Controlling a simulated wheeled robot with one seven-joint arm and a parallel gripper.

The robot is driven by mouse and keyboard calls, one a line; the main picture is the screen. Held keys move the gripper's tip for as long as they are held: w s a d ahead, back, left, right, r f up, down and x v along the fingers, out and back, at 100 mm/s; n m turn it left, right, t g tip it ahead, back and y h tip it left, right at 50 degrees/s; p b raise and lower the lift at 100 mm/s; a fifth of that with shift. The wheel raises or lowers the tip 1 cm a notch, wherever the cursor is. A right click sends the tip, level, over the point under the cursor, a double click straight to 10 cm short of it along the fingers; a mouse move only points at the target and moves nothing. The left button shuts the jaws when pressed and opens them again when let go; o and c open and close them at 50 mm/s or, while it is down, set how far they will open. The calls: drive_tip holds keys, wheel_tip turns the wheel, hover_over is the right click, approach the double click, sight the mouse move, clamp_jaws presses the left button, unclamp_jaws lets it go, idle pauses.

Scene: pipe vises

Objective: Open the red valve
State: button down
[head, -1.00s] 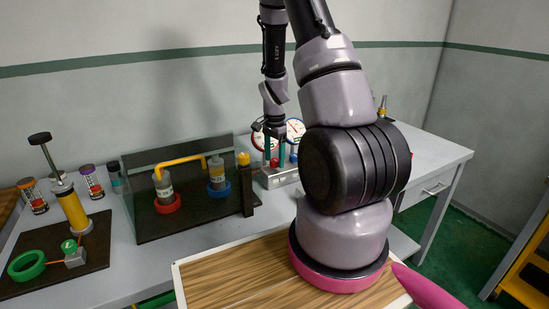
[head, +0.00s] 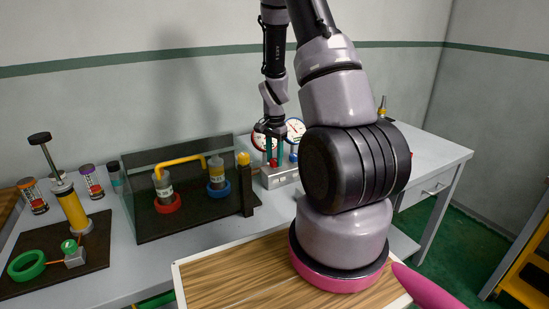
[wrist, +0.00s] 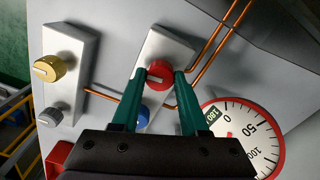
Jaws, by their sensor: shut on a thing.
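The red valve knob (wrist: 159,73) is a round knob with a pale bar mark on its face, mounted on a light grey block (wrist: 165,50). In the wrist view its sides lie between the green fingertips of my gripper (wrist: 160,75), which is shut on it. A blue knob (wrist: 137,112) sits on the same block, partly behind a finger.
A red-rimmed gauge (wrist: 245,135) stands close beside my gripper. Copper pipes (wrist: 205,55) run from the block. Another block carries a yellow knob (wrist: 48,68) and a grey knob (wrist: 50,117). A dark stand with a yellow pipe (head: 180,161) is left in the head view.

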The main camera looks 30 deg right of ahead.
sight(275, 160)
drive_tip(key=n, duration=1.5)
drive_tip(key=shift+d, duration=0.1)
idle(0.4)
drive_tip(key=shift+c, duration=2.1)
unclamp_jaws()
wheel_tip(275, 160, up, 11)
